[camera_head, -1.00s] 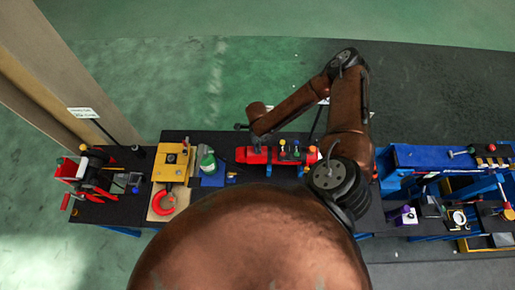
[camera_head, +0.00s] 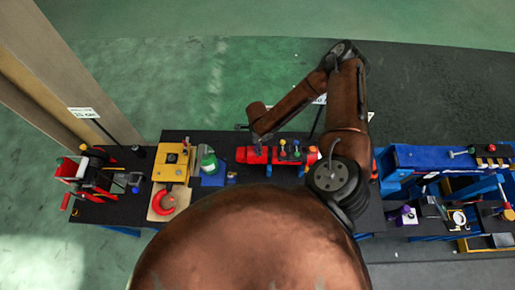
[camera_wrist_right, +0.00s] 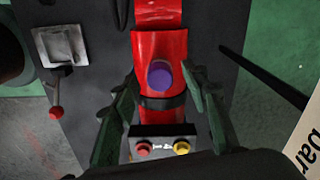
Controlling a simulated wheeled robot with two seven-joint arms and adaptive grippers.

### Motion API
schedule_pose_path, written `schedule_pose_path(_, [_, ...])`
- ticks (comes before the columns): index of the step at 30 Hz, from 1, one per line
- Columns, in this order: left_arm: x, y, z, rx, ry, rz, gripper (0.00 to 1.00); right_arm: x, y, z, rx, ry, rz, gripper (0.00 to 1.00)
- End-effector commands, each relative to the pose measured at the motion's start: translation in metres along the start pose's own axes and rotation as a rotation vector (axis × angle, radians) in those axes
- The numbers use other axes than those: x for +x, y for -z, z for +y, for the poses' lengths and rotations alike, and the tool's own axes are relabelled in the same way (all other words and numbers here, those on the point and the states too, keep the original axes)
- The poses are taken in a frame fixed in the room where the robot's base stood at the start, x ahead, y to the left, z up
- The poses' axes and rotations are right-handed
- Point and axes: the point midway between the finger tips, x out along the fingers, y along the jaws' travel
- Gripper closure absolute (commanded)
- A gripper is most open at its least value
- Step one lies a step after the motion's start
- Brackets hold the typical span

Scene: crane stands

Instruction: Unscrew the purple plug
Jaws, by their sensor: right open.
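The purple plug (camera_wrist_right: 160,76) is a round cap on top of a red body (camera_wrist_right: 152,47) in the right wrist view. My right gripper (camera_wrist_right: 159,82) is open, with one dark finger on each side of the red body and the plug between them in the picture. I cannot tell how far the fingertips are above the plug. In the head view the red body (camera_head: 290,156) lies on the dark bench, and my right arm reaches down at its left part. The plug cannot be made out there. My left gripper is out of view.
Red and yellow knobs (camera_wrist_right: 164,146) stand close below the plug. A grey box with a red-tipped lever (camera_wrist_right: 57,112) is at left. A blue frame (camera_head: 430,157) is at right.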

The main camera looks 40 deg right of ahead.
Motion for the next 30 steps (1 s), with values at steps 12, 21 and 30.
schedule_pose_path(12, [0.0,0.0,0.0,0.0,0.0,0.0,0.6,0.0005,0.0003,0.0003,0.091,-0.001,0.001,0.63])
schedule_pose_path(21, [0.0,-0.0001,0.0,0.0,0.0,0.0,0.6,0.0003,-0.0002,0.0002,0.436,0.0,0.0,0.63])
schedule_pose_path(30, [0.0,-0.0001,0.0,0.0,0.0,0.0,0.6,0.0008,0.0005,0.0006,0.743,-0.001,0.002,0.63])
